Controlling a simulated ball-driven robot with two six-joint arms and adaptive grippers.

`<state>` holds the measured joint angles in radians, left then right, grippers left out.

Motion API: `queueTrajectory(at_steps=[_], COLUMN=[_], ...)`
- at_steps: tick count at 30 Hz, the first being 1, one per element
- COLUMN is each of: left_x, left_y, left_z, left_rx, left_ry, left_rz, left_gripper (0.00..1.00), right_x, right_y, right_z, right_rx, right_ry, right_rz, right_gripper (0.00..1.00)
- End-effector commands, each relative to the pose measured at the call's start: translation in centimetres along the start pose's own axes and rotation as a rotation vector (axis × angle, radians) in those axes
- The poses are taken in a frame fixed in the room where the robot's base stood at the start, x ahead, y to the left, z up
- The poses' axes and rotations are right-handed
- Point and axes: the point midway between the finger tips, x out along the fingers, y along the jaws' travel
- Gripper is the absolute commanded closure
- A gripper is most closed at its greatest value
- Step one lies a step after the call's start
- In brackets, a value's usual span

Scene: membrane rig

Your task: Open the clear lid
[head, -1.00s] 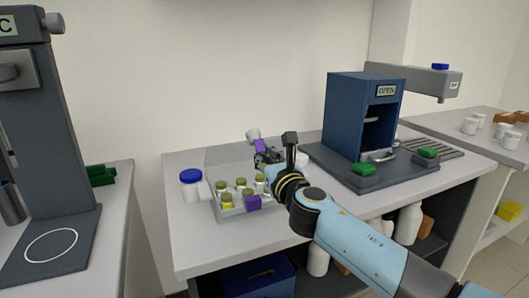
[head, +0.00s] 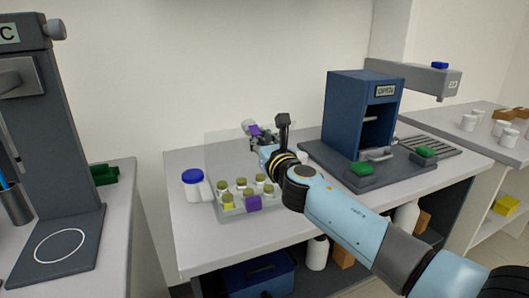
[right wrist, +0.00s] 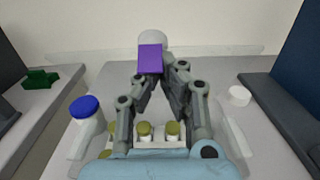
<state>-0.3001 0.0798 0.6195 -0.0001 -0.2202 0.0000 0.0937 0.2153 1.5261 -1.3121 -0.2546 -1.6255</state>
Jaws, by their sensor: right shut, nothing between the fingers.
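The clear box (head: 236,213) stands on the middle bench and holds several small vials with olive or yellow caps (head: 241,184). A purple block (head: 253,203) is on its front. The clear lid (head: 224,152) stands up at the back of the box, raised and see-through. A purple tab (head: 254,130) with a pale round piece (head: 247,123) is at its upper edge; the tab also shows in the right wrist view (right wrist: 150,59). My right gripper (right wrist: 153,78) is shut and empty, its fingertips right at the tab; I cannot tell whether they touch. My left gripper is out of view.
A white jar with a blue lid (head: 193,184) stands left of the box. A blue machine (head: 350,115) on a dark base with green pads (head: 361,169) stands to the right. The front of the bench is clear.

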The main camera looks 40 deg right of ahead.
Motion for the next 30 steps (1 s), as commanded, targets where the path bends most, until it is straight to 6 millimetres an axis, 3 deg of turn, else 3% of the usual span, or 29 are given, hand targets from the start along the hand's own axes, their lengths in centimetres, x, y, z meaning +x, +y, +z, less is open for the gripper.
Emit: queueTrajectory(at_steps=[12,30], left_x=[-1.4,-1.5], left_y=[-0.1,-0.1], left_z=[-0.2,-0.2], left_rx=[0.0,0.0], left_ry=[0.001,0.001], left_rz=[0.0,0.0], left_gripper=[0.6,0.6], right_x=[2.7,3.2], right_y=[0.0,0.0], right_z=[1.8,2.0], right_rx=[-0.001,0.0], right_ry=[0.0,0.0], right_rz=[0.001,0.001], right_gripper=[1.0,1.0])
